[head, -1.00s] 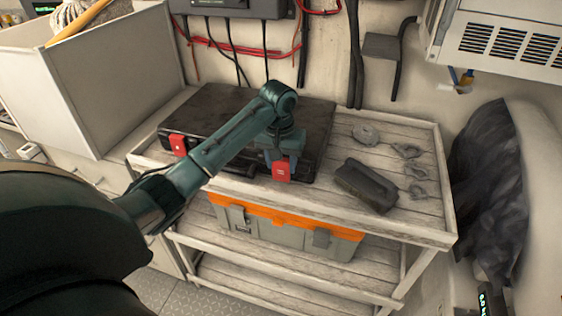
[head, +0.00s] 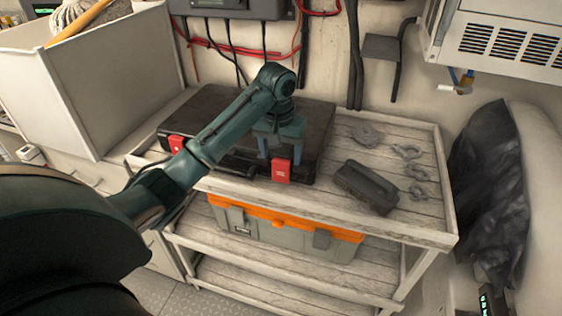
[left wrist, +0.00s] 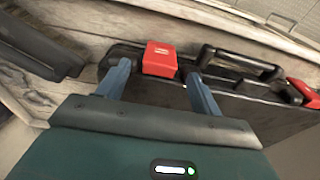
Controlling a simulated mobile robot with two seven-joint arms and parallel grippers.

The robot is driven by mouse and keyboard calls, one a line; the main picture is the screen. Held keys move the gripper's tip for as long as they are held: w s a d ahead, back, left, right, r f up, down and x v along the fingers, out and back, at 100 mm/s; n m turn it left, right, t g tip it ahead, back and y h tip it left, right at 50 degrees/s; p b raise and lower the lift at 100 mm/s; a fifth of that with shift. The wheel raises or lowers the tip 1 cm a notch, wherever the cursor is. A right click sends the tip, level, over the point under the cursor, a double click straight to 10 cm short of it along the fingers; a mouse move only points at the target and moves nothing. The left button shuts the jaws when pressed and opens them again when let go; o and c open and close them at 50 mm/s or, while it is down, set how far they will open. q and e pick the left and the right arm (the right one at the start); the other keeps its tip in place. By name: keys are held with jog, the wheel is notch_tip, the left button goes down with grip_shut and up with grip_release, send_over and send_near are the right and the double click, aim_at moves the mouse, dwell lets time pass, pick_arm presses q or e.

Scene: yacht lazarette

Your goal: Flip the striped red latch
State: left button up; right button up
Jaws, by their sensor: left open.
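A black case (head: 215,108) lies on the top of a wooden cart, with two red latches on its front edge. The right red latch (head: 281,172) has a small pale mark; stripes are too small to make out. It also shows in the left wrist view (left wrist: 160,60). The other red latch (head: 176,143) is at the case's left and shows at the right edge of the wrist view (left wrist: 305,93). My left gripper (head: 281,146) is open at the right latch, one finger on each side in the wrist view (left wrist: 158,70). Contact cannot be told. My right gripper is not in view.
A dark block-like object (head: 366,187) and several metal fittings (head: 410,152) lie on the cart top to the right. A grey toolbox with an orange lid edge (head: 280,230) sits on the shelf below. A wall and cables stand behind.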

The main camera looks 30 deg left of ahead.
pick_arm(q)
notch_tip(320, 180, up, 9)
jog(key=s, duration=0.1)
jog(key=shift+d, duration=0.15)
dwell(0.4)
